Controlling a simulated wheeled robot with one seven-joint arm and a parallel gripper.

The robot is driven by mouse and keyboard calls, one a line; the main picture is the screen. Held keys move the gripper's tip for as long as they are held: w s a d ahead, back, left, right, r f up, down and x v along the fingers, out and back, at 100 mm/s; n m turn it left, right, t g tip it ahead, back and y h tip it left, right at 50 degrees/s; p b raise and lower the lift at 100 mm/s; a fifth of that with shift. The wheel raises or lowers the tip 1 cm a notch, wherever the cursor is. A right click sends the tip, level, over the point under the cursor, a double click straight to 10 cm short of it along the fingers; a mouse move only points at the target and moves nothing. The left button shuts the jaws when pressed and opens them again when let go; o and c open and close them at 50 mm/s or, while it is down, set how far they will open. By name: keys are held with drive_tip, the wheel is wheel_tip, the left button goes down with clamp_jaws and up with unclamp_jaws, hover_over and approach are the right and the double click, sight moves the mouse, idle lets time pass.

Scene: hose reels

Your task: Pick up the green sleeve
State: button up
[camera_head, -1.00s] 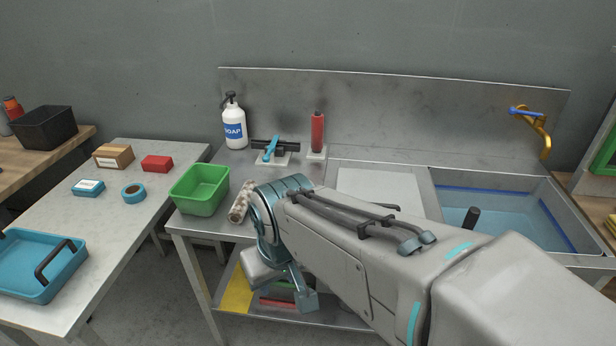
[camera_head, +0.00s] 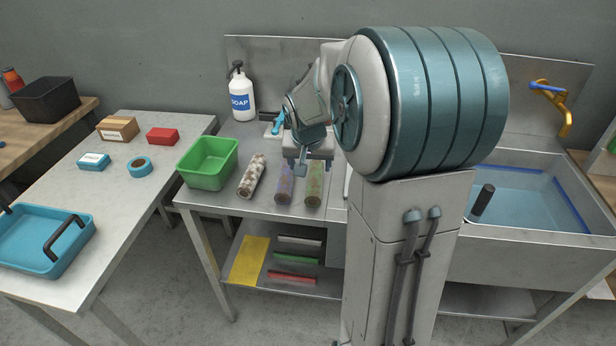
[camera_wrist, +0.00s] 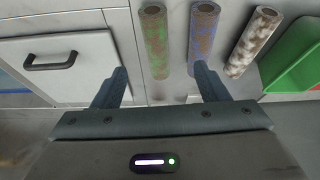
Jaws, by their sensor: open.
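The green sleeve (camera_head: 314,183), a mottled green and brown tube, lies on the steel counter as the rightmost of three sleeves. In the wrist view the green sleeve (camera_wrist: 154,38) stretches away in front of my gripper (camera_wrist: 161,72), between the lines of its two spread fingers. My gripper (camera_head: 302,168) is open and empty, above the counter at the far ends of the green and purple sleeves. The purple-blue sleeve (camera_head: 284,183) lies close beside the green one; in the wrist view it (camera_wrist: 202,38) is just beyond the right fingertip.
A brown-and-white sleeve (camera_head: 252,176) and a green bin (camera_head: 207,180) lie to the left on the counter. A soap bottle (camera_head: 241,95) stands behind. A sink (camera_head: 530,195) is at the right. In the wrist view, a white panel with a dark handle (camera_wrist: 50,62) is left of my gripper.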

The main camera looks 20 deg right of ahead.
sight(314, 184)
drive_tip(key=x, duration=0.8)
drive_tip(key=shift+w+d+f, duration=0.1)
drive_tip(key=shift+d+x, duration=0.2)
drive_tip(key=shift+x, duration=1.15)
drive_tip(key=shift+d+x, duration=0.15)
drive_tip(key=shift+x, duration=1.15)
drive_tip(key=c, duration=1.1)
